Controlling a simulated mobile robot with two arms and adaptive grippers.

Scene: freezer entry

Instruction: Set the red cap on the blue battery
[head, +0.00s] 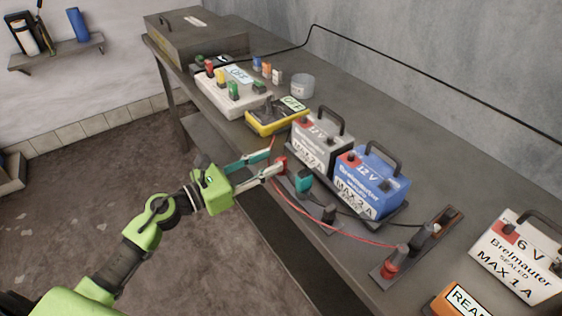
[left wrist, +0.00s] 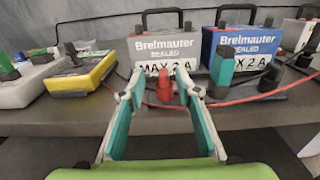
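The blue battery (head: 370,180), marked 12 V and MAX 2 A, stands upright on the bench beside a grey battery (head: 322,145). In the left wrist view the blue battery (left wrist: 243,43) is right of centre. A small red cap (head: 282,164) is near the bench's front edge, in front of the grey battery. My left gripper (head: 274,160) reaches in from the left at the cap. In the left wrist view its fingers are apart, with the red cap (left wrist: 164,87) between their tips and gaps beside it. My right gripper is not in view.
A teal block (head: 303,182) and a black piece (head: 328,214) stand just right of the cap. A red cable crosses to a tray (head: 410,255) with a red clip. A yellow meter (head: 275,118) is behind left; a white 6 V battery (head: 515,262) is at right.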

